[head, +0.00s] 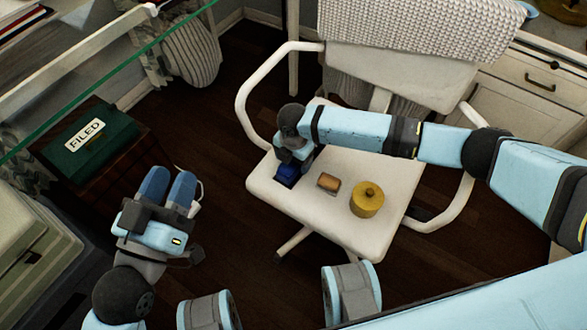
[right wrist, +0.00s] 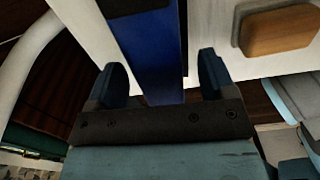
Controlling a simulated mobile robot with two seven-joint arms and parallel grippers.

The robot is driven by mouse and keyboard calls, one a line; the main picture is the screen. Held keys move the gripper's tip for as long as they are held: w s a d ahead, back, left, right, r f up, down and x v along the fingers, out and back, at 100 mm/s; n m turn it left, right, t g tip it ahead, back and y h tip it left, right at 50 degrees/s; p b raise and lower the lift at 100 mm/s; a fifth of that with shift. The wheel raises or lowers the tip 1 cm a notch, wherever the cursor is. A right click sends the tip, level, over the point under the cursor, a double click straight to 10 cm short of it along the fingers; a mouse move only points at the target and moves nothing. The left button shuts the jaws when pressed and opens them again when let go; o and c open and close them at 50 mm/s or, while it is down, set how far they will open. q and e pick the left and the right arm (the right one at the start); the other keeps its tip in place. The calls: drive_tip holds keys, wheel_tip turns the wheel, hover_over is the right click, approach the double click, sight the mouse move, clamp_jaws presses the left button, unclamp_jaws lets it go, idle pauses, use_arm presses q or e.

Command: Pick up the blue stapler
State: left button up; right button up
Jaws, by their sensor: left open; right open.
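The blue stapler (head: 287,176) lies on the left part of the white chair seat, partly hidden by my right gripper (head: 291,160) in the head view. In the right wrist view the blue stapler (right wrist: 155,62) runs lengthwise between the two fingers of my right gripper (right wrist: 160,78). Those fingers are open, with a gap visible on each side of the stapler. My left gripper (head: 168,187) is open and empty, off to the left above the dark floor.
A brown block-like object (head: 328,182) and a round yellow tin (head: 367,200) sit right of the stapler on the seat (head: 325,218). The chair's white armrest (head: 243,97) curves behind and left. A green box labelled FILED (head: 92,142) stands at far left.

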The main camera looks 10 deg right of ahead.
wheel_tip(320, 180, down, 2)
drive_tip(key=shift+f, duration=0.1)
clamp_jaws()
drive_tip(key=shift+r, duration=0.2)
